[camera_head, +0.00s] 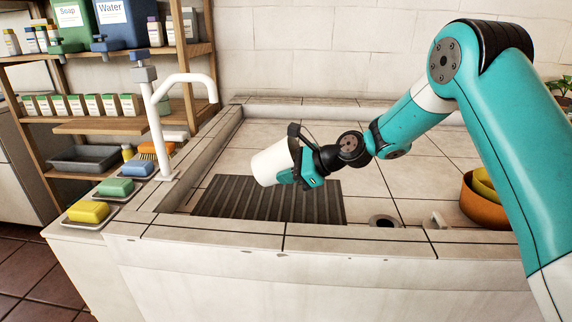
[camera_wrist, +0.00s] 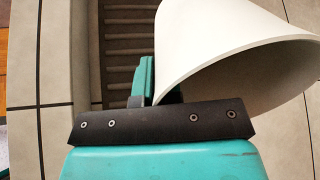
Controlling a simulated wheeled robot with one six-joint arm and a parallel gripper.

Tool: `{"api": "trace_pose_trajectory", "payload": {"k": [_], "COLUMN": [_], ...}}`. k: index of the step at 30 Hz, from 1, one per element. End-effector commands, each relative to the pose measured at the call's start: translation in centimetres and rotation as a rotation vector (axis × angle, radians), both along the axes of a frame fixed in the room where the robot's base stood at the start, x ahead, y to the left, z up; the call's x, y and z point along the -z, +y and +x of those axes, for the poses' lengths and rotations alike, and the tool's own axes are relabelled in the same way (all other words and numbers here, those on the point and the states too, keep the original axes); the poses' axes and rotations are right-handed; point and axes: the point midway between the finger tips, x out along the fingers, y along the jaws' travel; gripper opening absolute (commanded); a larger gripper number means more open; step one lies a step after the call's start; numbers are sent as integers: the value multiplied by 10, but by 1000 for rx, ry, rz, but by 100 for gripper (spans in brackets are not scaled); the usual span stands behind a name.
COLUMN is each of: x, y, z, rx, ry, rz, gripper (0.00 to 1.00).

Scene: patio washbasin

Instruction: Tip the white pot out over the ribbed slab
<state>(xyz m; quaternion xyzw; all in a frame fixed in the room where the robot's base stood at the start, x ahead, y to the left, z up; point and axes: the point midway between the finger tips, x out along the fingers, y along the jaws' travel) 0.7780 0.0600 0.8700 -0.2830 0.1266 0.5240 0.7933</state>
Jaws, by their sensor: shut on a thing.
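The white pot (camera_head: 272,164) is held tilted in my gripper (camera_head: 303,166), above the ribbed slab (camera_head: 235,198). My gripper is shut on the pot's side. The dark grey slab lies flat in the tiled basin, and part of it is hidden behind the pot and gripper. In the wrist view the pot (camera_wrist: 215,40) fills the upper right, with its open rim turned to the right. The part of its inside that shows there looks plain white. The slab's ribs (camera_wrist: 128,45) show behind it.
A white tap (camera_head: 160,110) stands at the basin's left rim. Yellow, green and blue sponges (camera_head: 90,211) lie on trays left of it. A drain hole (camera_head: 384,221) is right of the slab. Shelves with bottles fill the left.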

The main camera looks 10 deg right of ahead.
Motion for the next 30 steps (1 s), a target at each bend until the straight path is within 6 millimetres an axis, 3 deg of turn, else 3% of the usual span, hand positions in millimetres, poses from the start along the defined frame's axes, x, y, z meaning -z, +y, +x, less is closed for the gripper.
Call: {"api": "trace_pose_trajectory", "payload": {"k": [1,30], "x": [-12,-35], "y": [0,1], "z": [0,0], "rx": [-1,-3], "ry": [10,191], "rz": [-25,-522], "gripper": [0,0]}}
